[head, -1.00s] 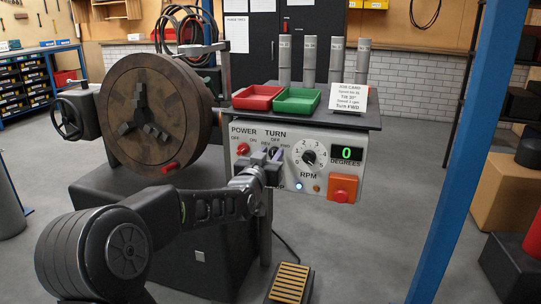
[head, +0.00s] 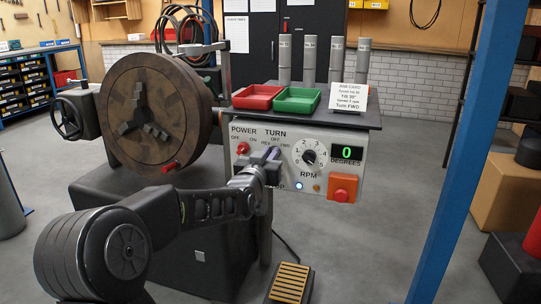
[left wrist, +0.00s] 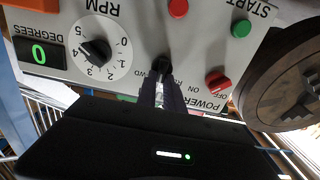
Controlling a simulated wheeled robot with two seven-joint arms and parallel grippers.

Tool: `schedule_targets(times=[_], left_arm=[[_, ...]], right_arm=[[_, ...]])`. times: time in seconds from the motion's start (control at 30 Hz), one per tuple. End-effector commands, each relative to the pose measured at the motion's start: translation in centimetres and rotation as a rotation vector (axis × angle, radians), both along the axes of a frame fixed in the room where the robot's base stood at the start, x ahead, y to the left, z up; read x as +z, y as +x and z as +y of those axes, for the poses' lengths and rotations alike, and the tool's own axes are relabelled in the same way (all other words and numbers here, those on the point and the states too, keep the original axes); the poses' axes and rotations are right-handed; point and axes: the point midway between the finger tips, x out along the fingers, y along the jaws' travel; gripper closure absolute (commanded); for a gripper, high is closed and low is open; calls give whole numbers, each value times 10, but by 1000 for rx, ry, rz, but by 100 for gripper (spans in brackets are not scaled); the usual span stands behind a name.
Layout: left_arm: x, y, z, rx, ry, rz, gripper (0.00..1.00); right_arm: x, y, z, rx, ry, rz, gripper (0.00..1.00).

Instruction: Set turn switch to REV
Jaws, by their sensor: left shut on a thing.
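The grey control panel (head: 325,152) carries the TURN switch, marked REV, OFF and FWD. My left gripper (head: 269,166) is at this switch and hides most of it in the head view. In the left wrist view the dark switch knob (left wrist: 162,64) sits at the tips of the left gripper (left wrist: 161,88), which is shut on it. The fingers cover part of the lettering there. I cannot tell exactly which mark the knob points to. My right gripper is not in view.
The red POWER knob (head: 242,149) is left of the switch. The RPM dial (head: 309,153) and orange-red button (head: 343,188) are to its right. The green display (head: 347,152) reads 0. A wooden chuck disc (head: 158,115) stands at left. A blue post (head: 466,140) rises at right.

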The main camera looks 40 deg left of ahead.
Motion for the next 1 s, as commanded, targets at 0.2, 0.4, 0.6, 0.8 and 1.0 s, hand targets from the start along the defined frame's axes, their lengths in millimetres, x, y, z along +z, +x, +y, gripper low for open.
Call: schedule_targets(times=[0.2,0.4,0.6,0.8,1.0], left_arm=[[-3,0,1,0,-71,-26,100],[-5,-1,2,0,-193,-69,100],[-6,-2,4,0,-346,-124,100],[-7,-2,6,0,-493,-174,100],[-6,-2,7,0,-596,-209,100]], right_arm=[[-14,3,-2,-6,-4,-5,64],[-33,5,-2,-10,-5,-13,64],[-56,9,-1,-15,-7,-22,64],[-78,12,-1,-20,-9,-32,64],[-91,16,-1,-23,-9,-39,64]])
